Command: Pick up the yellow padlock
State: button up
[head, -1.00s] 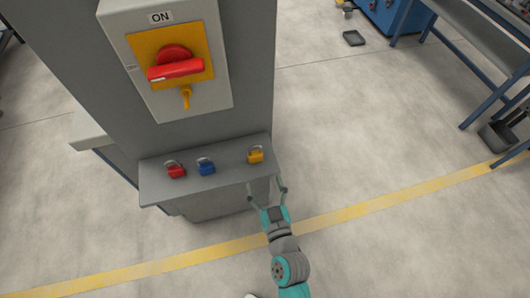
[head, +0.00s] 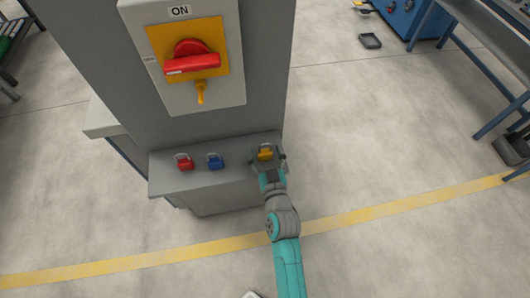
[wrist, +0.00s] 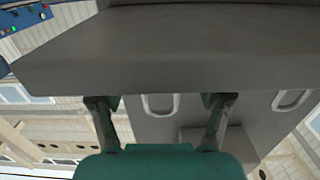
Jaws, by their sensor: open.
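In the wrist view my open gripper (wrist: 160,103) shows two spread fingers against a grey slab, and the padlock is not visible there.
A red padlock (head: 185,163) and a blue padlock (head: 215,162) sit on the same shelf to the left. Above the shelf is a switch box (head: 190,60) with a red handle, labelled ON. Open floor lies to the right.

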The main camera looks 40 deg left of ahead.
jog(key=shift+w+a, duration=0.15)
jog(key=c, duration=1.3)
jog(key=shift+r, duration=0.1)
notch_tip(320, 180, up, 10)
jog(key=shift+f, duration=0.1)
